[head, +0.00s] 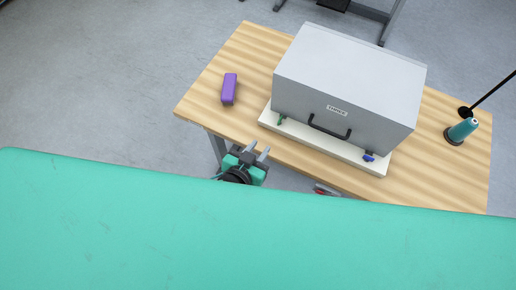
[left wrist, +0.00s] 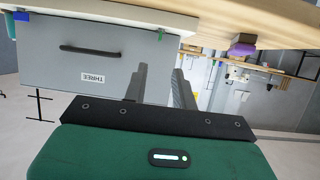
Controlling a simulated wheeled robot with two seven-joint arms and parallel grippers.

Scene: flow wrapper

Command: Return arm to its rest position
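My left gripper (head: 258,150) is just off the near edge of the wooden table, in front of the grey box. Its two fingers are apart with nothing between them. In the left wrist view the fingers (left wrist: 160,85) also stand apart and empty. The grey box (head: 345,80) has a black handle and a label; the label reads THREE in the left wrist view (left wrist: 92,77). It sits on a white base (head: 268,117). My right gripper cannot be made out in either view.
A purple block (head: 229,89) lies on the table (head: 205,95) left of the box. A teal bottle-like object (head: 462,130) stands at the right, beside a black rod (head: 495,88). A small red and grey object (head: 325,190) shows below the table's near edge. Floor left of the table is clear.

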